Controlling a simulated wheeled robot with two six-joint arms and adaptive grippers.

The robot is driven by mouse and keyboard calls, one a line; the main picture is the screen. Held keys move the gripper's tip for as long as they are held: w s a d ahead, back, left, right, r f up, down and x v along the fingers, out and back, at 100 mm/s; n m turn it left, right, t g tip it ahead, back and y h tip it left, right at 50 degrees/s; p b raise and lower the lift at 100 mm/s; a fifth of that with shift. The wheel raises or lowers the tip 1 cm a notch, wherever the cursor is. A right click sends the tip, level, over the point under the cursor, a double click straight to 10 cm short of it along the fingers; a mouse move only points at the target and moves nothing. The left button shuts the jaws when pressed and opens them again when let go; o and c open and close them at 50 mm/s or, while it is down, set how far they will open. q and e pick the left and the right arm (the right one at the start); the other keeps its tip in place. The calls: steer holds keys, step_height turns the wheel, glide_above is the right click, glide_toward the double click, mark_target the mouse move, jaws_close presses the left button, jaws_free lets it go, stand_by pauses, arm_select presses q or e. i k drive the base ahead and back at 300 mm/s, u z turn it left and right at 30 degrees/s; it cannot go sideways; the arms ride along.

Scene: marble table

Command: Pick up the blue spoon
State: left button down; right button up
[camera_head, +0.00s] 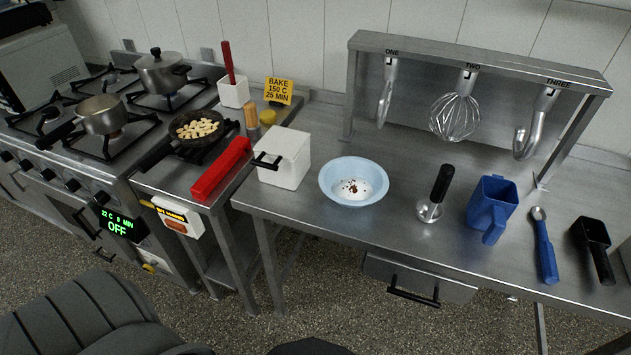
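The blue spoon (545,248) lies on the steel table (390,225) at the right. Its small round grey bowl end points to the back and its blue handle points to the front. It lies between a blue jug (494,205) on its left and a black scoop (594,248) on its right, apart from both. Neither of my grippers is in view, and nothing holds the spoon.
A light-blue bowl (344,172) with white and brown contents, a black-handled tool (436,195) and a white lidded box (285,160) stand on the table. Behind them a rack (480,60) holds a whisk (455,116) and other hanging tools. A stove (95,165) is at left.

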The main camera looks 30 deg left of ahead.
mark_target(548, 263)
steer(key=u, duration=2.9)
steer(key=k, duration=1.55)
steer(key=z, duration=1.25)
